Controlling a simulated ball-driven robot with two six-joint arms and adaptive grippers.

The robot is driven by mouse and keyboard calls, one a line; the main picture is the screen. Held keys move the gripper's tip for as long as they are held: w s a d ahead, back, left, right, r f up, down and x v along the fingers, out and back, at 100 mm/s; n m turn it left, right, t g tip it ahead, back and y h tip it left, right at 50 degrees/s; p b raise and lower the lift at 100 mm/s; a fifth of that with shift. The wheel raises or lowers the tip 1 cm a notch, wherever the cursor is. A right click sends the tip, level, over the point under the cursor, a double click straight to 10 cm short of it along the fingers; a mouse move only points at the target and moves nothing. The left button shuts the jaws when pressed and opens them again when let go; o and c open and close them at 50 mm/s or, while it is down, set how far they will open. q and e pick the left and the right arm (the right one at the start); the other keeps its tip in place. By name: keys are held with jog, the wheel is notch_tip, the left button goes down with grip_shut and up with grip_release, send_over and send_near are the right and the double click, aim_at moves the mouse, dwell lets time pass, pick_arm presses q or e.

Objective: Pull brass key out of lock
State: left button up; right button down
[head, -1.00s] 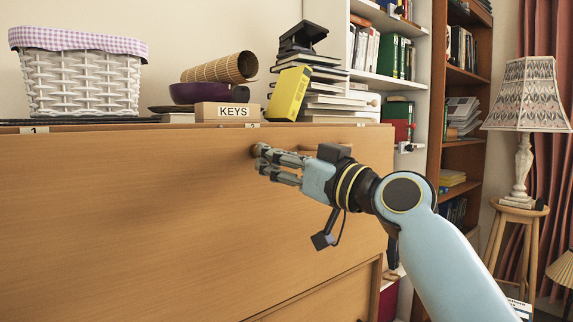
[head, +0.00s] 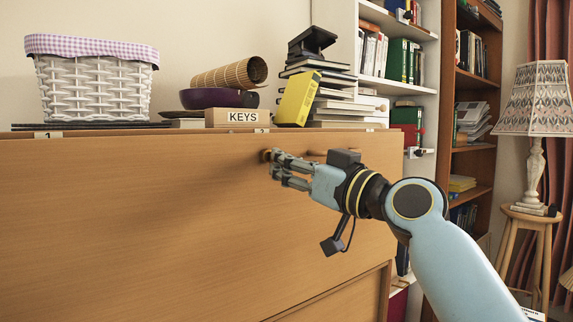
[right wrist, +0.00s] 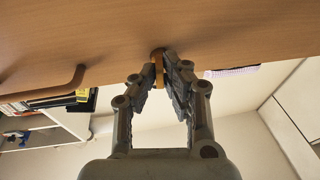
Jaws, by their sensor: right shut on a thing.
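The brass key (right wrist: 158,69) shows in the right wrist view as a small golden piece between my right fingers, against the wooden bureau front. My right gripper (right wrist: 161,78) is shut on it. In the head view my right gripper (head: 275,166) is at the upper part of the bureau front (head: 130,220), below the label marked 2. A small round brownish piece shows just left of its fingertips there; the fingers hide most of the key and the lock. I cannot tell how far the key sits in the lock. My left gripper is not in view.
A wooden bar handle (right wrist: 45,90) is on the bureau front near the gripper. On the bureau top stand a KEYS box (head: 232,118), a yellow book (head: 297,98), a book stack, a purple bowl and a white basket (head: 92,85). Shelves and a lamp stand at right.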

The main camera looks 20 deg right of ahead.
jog(key=v, duration=0.6)
dwell(0.7)
